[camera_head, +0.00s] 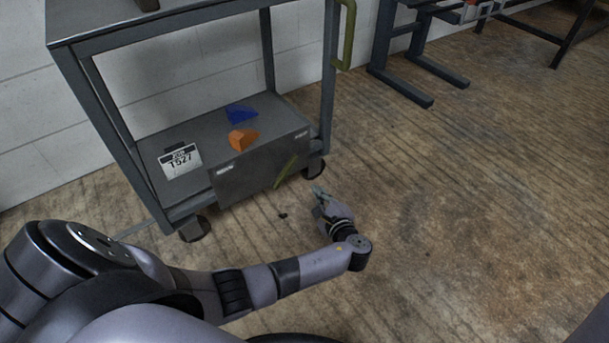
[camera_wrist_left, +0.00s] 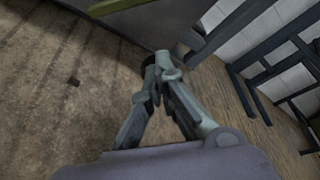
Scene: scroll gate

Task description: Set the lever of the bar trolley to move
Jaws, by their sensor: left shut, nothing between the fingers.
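The bar trolley (camera_head: 62,25) is a grey frame with an upper and a lower shelf, standing by the wall. A grey panel (camera_head: 245,180) fronts its lower shelf, with a small label at each upper corner, too small to read. The yellow-green lever (camera_head: 287,171) is on the panel's right part, tilted with its upper end to the right. It also shows at the top of the left wrist view (camera_wrist_left: 112,6). My left gripper (camera_head: 318,193) is shut and empty, low in front of the panel's right end, apart from the lever. My right gripper is out of view.
A blue block (camera_head: 241,113), an orange block (camera_head: 243,138) and a T527 sign (camera_head: 180,159) are on the lower shelf. Wheels (camera_head: 314,168) stand under the trolley. A dark metal frame (camera_head: 400,80) is at the back. The wooden floor (camera_head: 470,200) to the right is clear.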

